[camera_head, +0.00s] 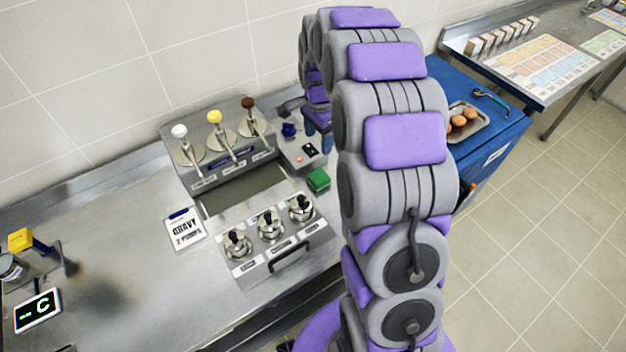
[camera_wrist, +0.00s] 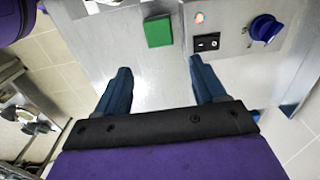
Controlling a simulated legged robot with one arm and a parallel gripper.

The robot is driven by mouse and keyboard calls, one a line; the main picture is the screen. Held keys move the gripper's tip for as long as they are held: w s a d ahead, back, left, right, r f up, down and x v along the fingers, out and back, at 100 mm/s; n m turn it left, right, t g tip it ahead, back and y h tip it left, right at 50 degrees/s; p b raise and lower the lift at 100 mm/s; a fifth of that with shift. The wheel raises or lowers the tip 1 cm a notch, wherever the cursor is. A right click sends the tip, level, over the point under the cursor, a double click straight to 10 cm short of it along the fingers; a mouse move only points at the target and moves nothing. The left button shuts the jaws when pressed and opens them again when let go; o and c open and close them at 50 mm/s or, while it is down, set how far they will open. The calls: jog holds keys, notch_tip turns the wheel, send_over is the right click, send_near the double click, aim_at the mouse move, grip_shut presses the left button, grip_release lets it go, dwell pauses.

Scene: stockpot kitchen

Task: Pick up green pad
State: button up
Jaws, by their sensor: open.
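The green pad (camera_head: 318,180) is a small green block on the steel counter, at the right of the pump and knob unit in the head view. It also shows in the wrist view (camera_wrist: 158,31) as a green square near the top, ahead of my fingertips. My gripper (camera_wrist: 157,78) is open and empty, its two dark blue fingers apart. The pad lies beyond the fingers, roughly in line with the gap between them, and is not between them. In the head view my arm hides most of the gripper.
A control box (camera_head: 303,150) with a blue knob (camera_wrist: 265,28), a black switch (camera_wrist: 207,41) and a lit red light stands beside the pad. Pump dispensers (camera_head: 215,140) and black-knobbed lids (camera_head: 270,226) are close by. A blue cabinet (camera_head: 508,130) holds a tray of eggs (camera_head: 480,128).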

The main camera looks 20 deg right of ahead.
aim_at(319, 176)
notch_tip(319, 176, down, 17)
jog(key=b, duration=0.5)
jog(key=shift+s+d+f, duration=0.1)
jog(key=shift+d+f, duration=0.05)
jog(key=shift+f, duration=0.05)
jog(key=shift+r, duration=0.1)
jog(key=c, duration=0.8)
jog(key=shift+o, duration=0.2)
